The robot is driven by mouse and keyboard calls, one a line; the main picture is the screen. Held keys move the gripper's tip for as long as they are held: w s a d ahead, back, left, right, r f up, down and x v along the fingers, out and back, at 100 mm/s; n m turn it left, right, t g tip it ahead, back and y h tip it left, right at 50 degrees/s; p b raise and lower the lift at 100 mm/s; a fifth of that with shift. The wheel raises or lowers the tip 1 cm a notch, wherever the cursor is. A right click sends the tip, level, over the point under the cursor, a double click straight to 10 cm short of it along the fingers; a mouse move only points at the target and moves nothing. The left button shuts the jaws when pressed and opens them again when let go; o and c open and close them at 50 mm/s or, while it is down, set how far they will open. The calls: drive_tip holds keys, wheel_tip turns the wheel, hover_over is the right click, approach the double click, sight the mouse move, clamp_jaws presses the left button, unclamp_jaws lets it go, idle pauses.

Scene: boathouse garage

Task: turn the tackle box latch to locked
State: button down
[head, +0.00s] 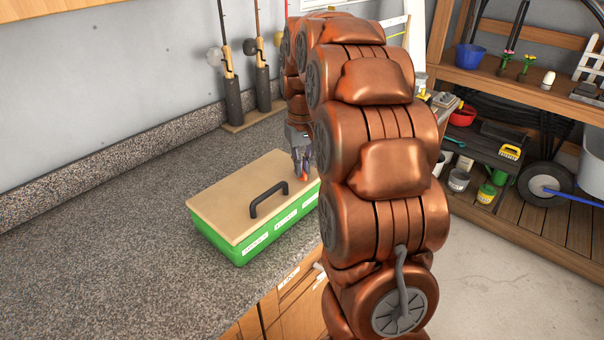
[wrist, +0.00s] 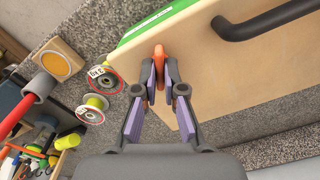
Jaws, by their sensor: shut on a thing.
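The tackle box (head: 225,222) is green with a tan lid (head: 228,197) and a black handle (head: 268,198). It stands on the speckled counter. In the wrist view the lid (wrist: 225,75) and handle (wrist: 275,20) also show. An orange latch (wrist: 158,62) sits on the lid near the box's far end. My gripper (wrist: 162,75) is shut on it, one finger on each side. In the head view my gripper (head: 301,160) reaches down to the lid's right part, and my arm hides some of that end. I cannot tell the latch's locked marking.
Fishing rods (head: 228,65) stand in a holder at the back wall. Spools (wrist: 105,78) and a wooden block with a yellow disc (wrist: 60,60) lie beyond the box. A shelf (head: 520,88) with pots and tins stands right. The counter left of the box is clear.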

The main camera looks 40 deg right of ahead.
drive_tip(key=m+b, duration=0.1)
drive_tip(key=m, duration=0.2)
drive_tip(key=shift+f+b, duration=0.15)
drive_tip(key=shift+b, duration=0.2)
drive_tip(key=m+b, duration=0.1)
drive_tip(key=m, duration=0.2)
drive_tip(key=shift+m+b, duration=0.3)
drive_tip(key=m+b, duration=0.1)
drive_tip(key=m, duration=0.5)
drive_tip(key=c, duration=1.3)
unclamp_jaws()
drive_tip(key=shift+o, duration=0.2)
drive_tip(key=shift+r, duration=3.9)
